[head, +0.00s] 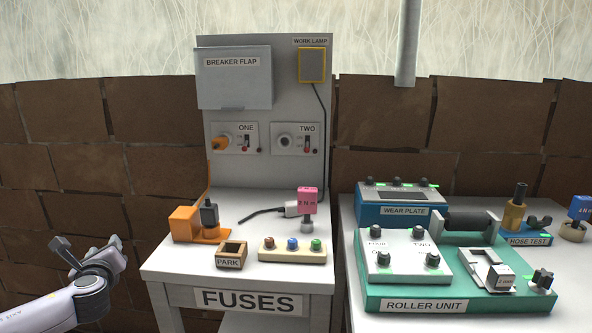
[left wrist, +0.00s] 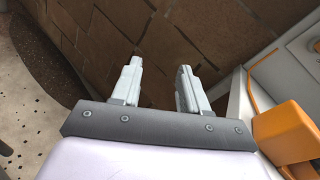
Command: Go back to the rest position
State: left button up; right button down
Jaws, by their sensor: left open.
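My left gripper (head: 84,258) is at the lower left of the head view, in the air left of the fuses table (head: 167,262). In the left wrist view the two fingers of my left gripper (left wrist: 159,82) stand apart with nothing between them. Beyond them are the brown wall and the floor. My right gripper does not show in either view.
An orange unit (head: 186,222) stands on the table's left side; it also shows in the left wrist view (left wrist: 287,135). The PARK box (head: 231,256) and fuse strip (head: 292,254) lie in front. The roller unit (head: 460,295) stands on the right table. Space around my left gripper is clear.

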pick_arm(q)
jog(key=s+d+f+n+g+h, duration=0.2)
jog(key=s+d+f+n+h, duration=0.15)
jog(key=s+f, duration=0.45)
jog(key=s+d+f+n+g+h, duration=0.1)
jog(key=s+d+f+n+h, duration=0.3)
jog(key=f, duration=0.6)
jog(key=s+d+f+n+g+h, duration=0.1)
jog(key=s+f+n, duration=0.1)
jog(key=s, duration=0.4)
jog(key=s+d+f+n+h, duration=0.1)
jog(key=s+d+n, duration=0.15)
jog(key=s, duration=0.45)
jog(key=s+d+f+n+g+h, duration=0.1)
jog(key=s+f+n, duration=0.15)
jog(key=s, duration=0.35)
jog(key=d+f+n+t, duration=0.1)
jog(key=d+n, duration=0.8)
jog(key=d, duration=0.6)
notch_tip(320, 180, up, 8)
jog(key=s+p, duration=0.1)
jog(key=p, duration=0.8)
jog(key=shift+f, duration=0.2)
